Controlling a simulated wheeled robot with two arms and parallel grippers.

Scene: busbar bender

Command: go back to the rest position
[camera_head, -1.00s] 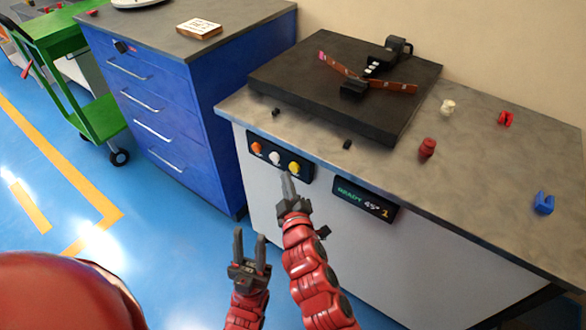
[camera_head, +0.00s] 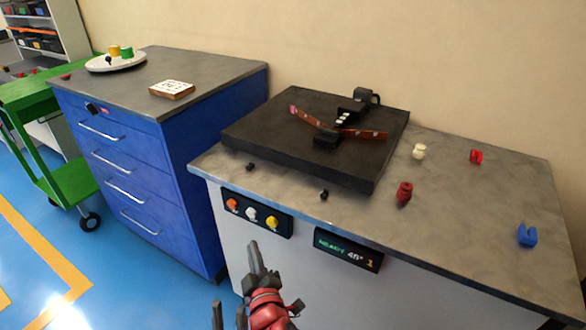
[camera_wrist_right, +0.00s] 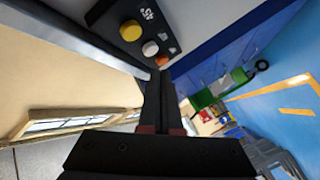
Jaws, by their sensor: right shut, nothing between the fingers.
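My right gripper (camera_head: 255,262) is shut and empty, in front of the bender cabinet, below and apart from its button panel (camera_head: 256,214). In the right wrist view its fingers (camera_wrist_right: 160,95) are together, near the buttons. My left gripper (camera_head: 229,316) is at the bottom edge of the head view, left of and lower than the right one. Its two fingertips are apart with nothing visible between them; the rest is cut off. A copper-coloured bent bar (camera_head: 335,127) lies on the black bender plate (camera_head: 250,130).
The display (camera_head: 348,249) reads READY 45° 1. White (camera_head: 419,151), red (camera_head: 404,192) and blue (camera_head: 527,235) pieces sit on the grey worktop (camera_head: 460,225). A blue drawer cabinet (camera_head: 190,150) and green cart (camera_head: 55,185) stand left. Blue floor lies open in front.

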